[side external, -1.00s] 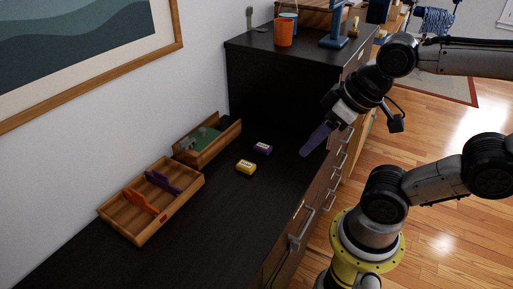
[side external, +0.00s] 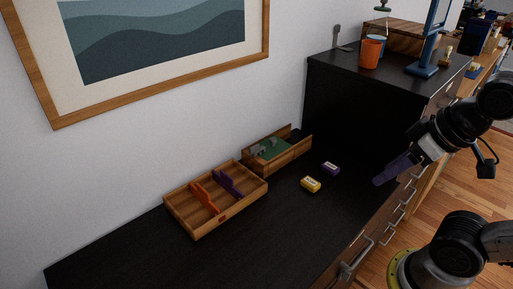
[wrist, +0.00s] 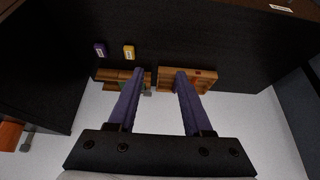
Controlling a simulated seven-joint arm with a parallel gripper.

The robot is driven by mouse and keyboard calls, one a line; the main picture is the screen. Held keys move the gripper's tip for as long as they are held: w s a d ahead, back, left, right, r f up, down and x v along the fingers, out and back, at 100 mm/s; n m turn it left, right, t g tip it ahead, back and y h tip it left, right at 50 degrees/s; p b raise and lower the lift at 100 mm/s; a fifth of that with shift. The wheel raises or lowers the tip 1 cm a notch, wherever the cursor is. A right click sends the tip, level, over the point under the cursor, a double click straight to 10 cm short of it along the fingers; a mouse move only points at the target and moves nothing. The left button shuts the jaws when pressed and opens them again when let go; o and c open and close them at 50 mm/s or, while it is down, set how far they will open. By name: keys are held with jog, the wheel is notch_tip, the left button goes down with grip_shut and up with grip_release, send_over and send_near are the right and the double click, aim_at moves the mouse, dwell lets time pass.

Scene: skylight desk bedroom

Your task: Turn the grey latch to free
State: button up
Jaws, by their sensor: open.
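The wooden box with a green panel (side external: 287,158) stands against the wall on the black desk top. Small grey parts (side external: 260,151) show at its left end; one of them is likely the grey latch, but they are too small to tell its position. A grey bit (wrist: 147,93) also shows by the box in the wrist view, partly behind a finger. My gripper (side external: 379,182) is at the right, above the desk's front edge, apart from the box. Its purple fingers (wrist: 160,72) are spread and empty.
A wooden tray (side external: 184,226) with orange and purple dividers lies left of the box. A yellow block (side external: 311,185) and a purple block (side external: 331,168) lie in front of the box. A raised black cabinet (side external: 340,105) bounds the back right. The front desk top is clear.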

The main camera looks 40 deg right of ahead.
jog(key=shift+c, duration=0.4)
jog(key=w+r+m, duration=0.6)
jog(key=r+m, duration=0.2)
jog(key=r, duration=0.3)
jog(key=w+r+m+g, duration=0.1)
jog(key=w+r+m, duration=0.2)
jog(key=w, duration=0.4)
jog(key=w+r+m+g, duration=0.1)
jog(key=w+r+m, duration=0.15)
jog(key=w, duration=0.55)
jog(key=m+g, duration=0.4)
jog(key=m, duration=0.1)
send_over(254, 146)
notch_tip(254, 146, down, 20)
jog(key=shift+n, duration=0.25)
notch_tip(254, 146, down, 14)
jog(key=shift+d+f, duration=0.1)
jog(key=shift+f, duration=0.1)
jog(key=shift+c, duration=0.3)
